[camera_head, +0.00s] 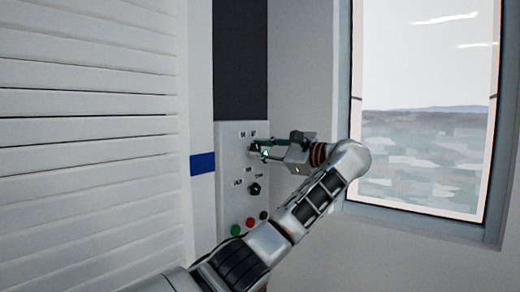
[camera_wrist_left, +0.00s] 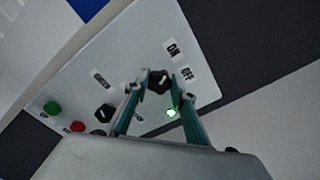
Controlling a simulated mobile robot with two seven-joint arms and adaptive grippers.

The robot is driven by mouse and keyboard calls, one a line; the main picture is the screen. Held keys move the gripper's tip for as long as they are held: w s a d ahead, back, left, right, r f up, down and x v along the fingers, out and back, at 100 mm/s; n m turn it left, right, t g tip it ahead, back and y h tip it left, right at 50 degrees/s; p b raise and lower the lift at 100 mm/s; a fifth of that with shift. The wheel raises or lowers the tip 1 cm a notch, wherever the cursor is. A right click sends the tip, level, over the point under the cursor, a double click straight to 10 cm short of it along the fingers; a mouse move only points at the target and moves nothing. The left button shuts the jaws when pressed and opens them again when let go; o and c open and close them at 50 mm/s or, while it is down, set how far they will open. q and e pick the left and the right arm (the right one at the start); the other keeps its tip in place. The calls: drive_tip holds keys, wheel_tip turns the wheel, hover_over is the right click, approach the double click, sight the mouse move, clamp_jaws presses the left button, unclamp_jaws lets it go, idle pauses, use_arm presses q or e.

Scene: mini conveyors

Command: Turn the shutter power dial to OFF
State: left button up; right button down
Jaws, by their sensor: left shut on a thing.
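The shutter power dial is a black knob (camera_wrist_left: 158,82) on the grey control panel (camera_wrist_left: 75,85), beside the ON label (camera_wrist_left: 173,50) and the OFF label (camera_wrist_left: 187,72). My left gripper (camera_wrist_left: 160,84) is shut on this dial, with one green-lined finger on each side of it. The dial has a pale mark, but I cannot tell which label it points to. A green light (camera_wrist_left: 172,113) glows on the panel between my fingers. In the head view my left gripper (camera_head: 257,149) reaches the upper part of the panel and largely hides the dial. My right gripper is not in view.
A second black dial (camera_head: 254,188) sits lower on the panel. Below it are a red button (camera_head: 250,222), a green button (camera_head: 235,230) and a dark button (camera_head: 263,215). A white slatted shutter (camera_head: 85,150) stands at left, a window (camera_head: 425,110) at right.

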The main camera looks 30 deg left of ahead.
use_arm(q)
drive_tip(key=shift+m+p, duration=0.6)
drive_tip(key=shift+m, duration=1)
drive_tip(key=shift+w+m+p, duration=0.1)
drive_tip(key=shift+m+p, duration=0.5)
drive_tip(key=shift+m, duration=1.1)
drive_tip(key=shift+m+p, duration=0.3)
drive_tip(key=shift+m, duration=2)
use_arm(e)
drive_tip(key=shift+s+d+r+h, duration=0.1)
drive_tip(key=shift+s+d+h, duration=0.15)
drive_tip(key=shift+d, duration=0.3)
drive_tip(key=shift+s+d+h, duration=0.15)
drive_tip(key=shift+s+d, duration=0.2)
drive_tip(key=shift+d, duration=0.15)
use_arm(q)
drive_tip(key=shift+r, duration=0.1)
